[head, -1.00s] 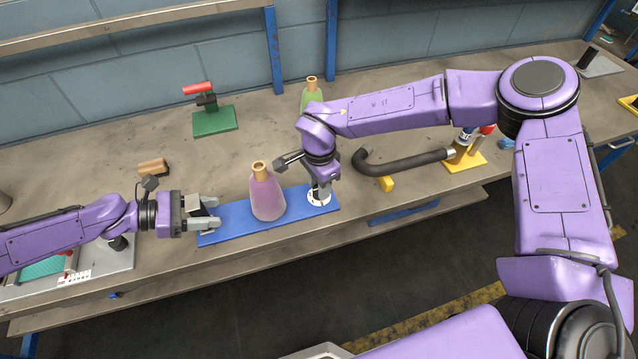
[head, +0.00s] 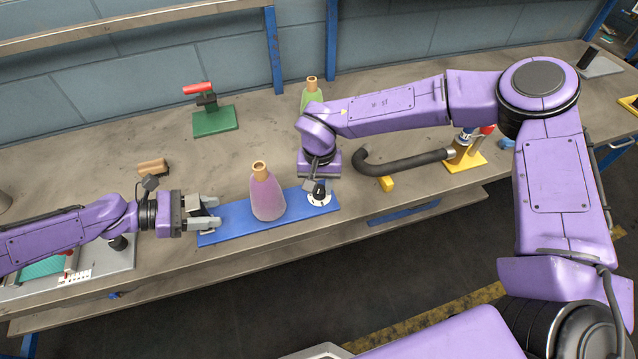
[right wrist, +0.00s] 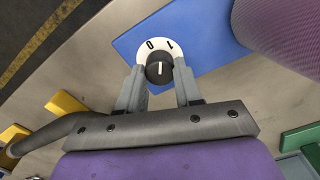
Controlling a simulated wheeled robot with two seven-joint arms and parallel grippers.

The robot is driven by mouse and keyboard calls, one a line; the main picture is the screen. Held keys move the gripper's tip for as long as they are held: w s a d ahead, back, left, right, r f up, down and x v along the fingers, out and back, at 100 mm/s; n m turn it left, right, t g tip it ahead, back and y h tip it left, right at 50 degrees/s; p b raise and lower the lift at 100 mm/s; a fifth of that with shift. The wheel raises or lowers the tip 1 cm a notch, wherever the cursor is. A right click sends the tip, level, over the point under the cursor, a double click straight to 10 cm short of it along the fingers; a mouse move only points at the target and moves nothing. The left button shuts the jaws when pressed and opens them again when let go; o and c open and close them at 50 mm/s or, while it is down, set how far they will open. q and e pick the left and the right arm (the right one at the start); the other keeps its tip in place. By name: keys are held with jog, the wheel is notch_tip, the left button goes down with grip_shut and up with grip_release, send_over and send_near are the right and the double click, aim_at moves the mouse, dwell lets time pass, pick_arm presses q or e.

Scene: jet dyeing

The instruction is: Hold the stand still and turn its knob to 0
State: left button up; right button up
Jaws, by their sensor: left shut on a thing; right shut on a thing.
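The stand is a long blue plate (head: 224,221) on the bench, with a purple flask (head: 268,195) upright on it. At its right end a black knob (right wrist: 159,70) sits on a white dial (right wrist: 177,52) marked 0 and 1. The knob's white pointer line appears to point between the two marks. The knob also shows in the head view (head: 319,188). My left gripper (head: 214,213) is shut on the plate's left end. My right gripper (right wrist: 159,82) is shut on the knob, one finger on each side; its fingers are partly hidden in the head view.
A dark curved hose (head: 405,164) runs to a yellow-based fitting (head: 465,160) on the right. A green base with a red handle (head: 214,121) and a brown block (head: 153,167) stand behind. A green flask (head: 311,90) is behind my right arm.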

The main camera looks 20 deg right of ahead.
aim_at(319, 189)
jog(key=n, duration=0.6)
jog(key=shift+n, duration=0.4)
dwell(0.3)
jog(key=o, duration=1.1)
jog(key=shift+c, duration=0.2)
notch_tip(319, 189, up, 12)
